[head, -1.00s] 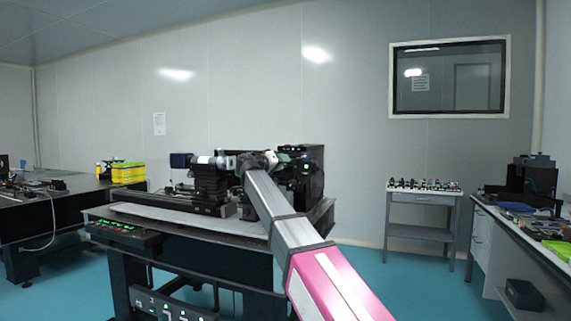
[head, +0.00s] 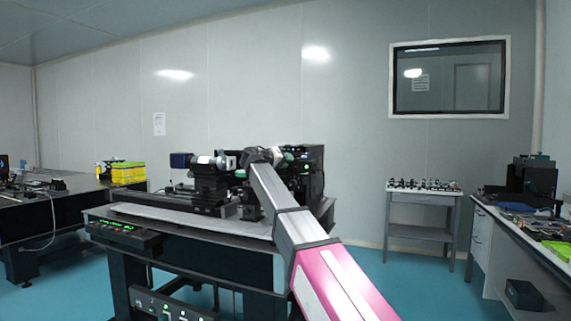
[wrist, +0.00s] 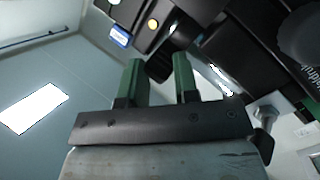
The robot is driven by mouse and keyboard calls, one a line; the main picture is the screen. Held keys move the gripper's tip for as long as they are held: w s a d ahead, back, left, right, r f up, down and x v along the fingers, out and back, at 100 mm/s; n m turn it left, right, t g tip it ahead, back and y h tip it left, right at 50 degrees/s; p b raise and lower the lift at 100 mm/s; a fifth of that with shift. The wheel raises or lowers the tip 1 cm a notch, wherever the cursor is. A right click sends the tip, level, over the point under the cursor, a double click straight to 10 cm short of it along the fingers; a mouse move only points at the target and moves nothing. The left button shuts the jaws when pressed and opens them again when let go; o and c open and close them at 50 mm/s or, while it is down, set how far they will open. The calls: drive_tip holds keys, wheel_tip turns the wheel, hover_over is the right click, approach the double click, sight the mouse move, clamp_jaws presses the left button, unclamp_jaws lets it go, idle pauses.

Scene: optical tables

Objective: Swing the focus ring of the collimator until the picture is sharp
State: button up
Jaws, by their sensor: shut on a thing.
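The collimator is part of the dark optical assembly on the central table. In the head view a pale barrel (head: 211,160) on a black mount shows at its left, and a black housing (head: 315,165) at its right. My gripper (wrist: 158,66) has two green fingers, a small gap apart, shut on a dark part at the collimator, taken to be its focus ring. The grasp point itself is hard to make out against the black body. In the head view my wrist hides most of the gripper and the ring. The sharpness of the picture cannot be read.
The central table (head: 180,222) has a lit control panel (head: 125,234) at its front edge. A side table (head: 424,199) with small optics stands at the right. In the wrist view a small lit blue display (wrist: 120,36) sits beyond the fingers.

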drive_tip(key=shift+w+d+r+n+g+y, duration=0.15)
drive_tip(key=shift+w+r+n+g+y, duration=0.4)
drive_tip(key=shift+r+g, duration=0.35)
drive_tip(key=shift+g+y, duration=0.35)
drive_tip(key=shift+g, duration=0.05)
drive_tip(key=o, duration=0.6)
drive_tip(key=v, duration=1)
drive_tip(key=shift+s+a+r, duration=0.15)
drive_tip(key=shift+s+a, duration=0.1)
